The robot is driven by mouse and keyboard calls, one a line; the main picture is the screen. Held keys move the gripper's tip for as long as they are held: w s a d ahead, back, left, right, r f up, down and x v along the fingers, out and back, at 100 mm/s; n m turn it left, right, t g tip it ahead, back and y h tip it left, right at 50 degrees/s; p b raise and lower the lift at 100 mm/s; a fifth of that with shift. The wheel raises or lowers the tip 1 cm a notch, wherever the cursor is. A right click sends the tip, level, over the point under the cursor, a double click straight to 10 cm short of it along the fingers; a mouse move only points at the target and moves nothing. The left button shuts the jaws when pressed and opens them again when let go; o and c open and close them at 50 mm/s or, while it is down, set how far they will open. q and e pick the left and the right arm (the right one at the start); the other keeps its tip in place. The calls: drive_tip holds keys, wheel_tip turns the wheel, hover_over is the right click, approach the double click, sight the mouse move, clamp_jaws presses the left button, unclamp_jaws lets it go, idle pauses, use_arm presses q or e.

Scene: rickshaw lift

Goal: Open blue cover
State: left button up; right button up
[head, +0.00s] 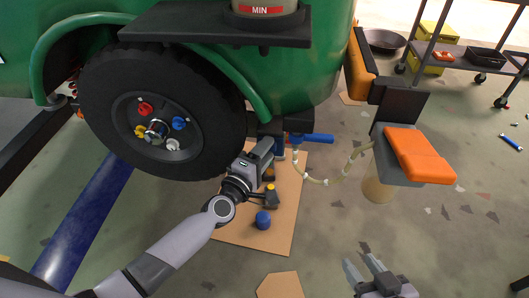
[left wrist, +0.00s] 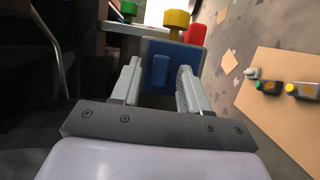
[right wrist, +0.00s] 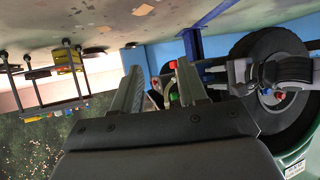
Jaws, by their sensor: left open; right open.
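The blue cover (left wrist: 160,65) is a blue square panel with a raised blue grip in its middle, seen in the left wrist view. It appears shut. My left gripper (left wrist: 157,80) is open, with its fingers on either side of the panel; I cannot tell whether they touch it. In the head view my left gripper (head: 268,150) is beside the wheel, under the green body, and hides most of the cover. My right gripper (head: 366,272) is open and empty at the lower right of the head view. In the right wrist view, its fingers (right wrist: 160,75) have nothing between them up close.
A black wheel (head: 160,115) is left of my left gripper. A blue-handled valve (head: 312,138) with a pale hose (head: 318,180) is right of it. A blue-capped item (head: 263,220) stands on cardboard (head: 285,225). The floor at lower right is mostly clear.

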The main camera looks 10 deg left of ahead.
sight(272, 151)
use_arm(q)
clamp_jaws()
use_arm(e)
drive_tip(key=w+a+f+y+b, duration=0.2)
drive_tip(key=a+y+b, duration=0.2)
drive_tip(key=a+b, duration=0.5)
use_arm(q)
drive_tip(key=s+f+m+t+h+b, duration=0.1)
drive_tip(key=t+b, duration=0.1)
drive_tip(key=b, duration=0.1)
drive_tip(key=s+f+m+t+h+b, duration=0.1)
drive_tip(key=b, duration=0.2)
drive_tip(key=shift+f+t, duration=0.25)
drive_tip(key=shift+t, duration=0.15)
drive_tip(key=shift+s+f+m+t+h, duration=0.1)
drive_tip(key=shift+f+m+t+h, duration=0.2)
drive_tip(key=shift+m+h, duration=0.2)
drive_tip(key=shift+s+f+m+t+h, duration=0.15)
drive_tip(key=shift+m+t+h, duration=0.15)
drive_tip(key=shift+m+h, duration=0.15)
use_arm(e)
drive_tip(key=d+n+t+h, duration=0.1)
drive_tip(key=d+t, duration=0.2)
drive_tip(key=d, duration=0.3)
drive_tip(key=shift+s+r, duration=0.25)
drive_tip(key=shift+s, duration=0.2)
drive_tip(key=shift+h, duration=0.3)
use_arm(q)
unclamp_jaws()
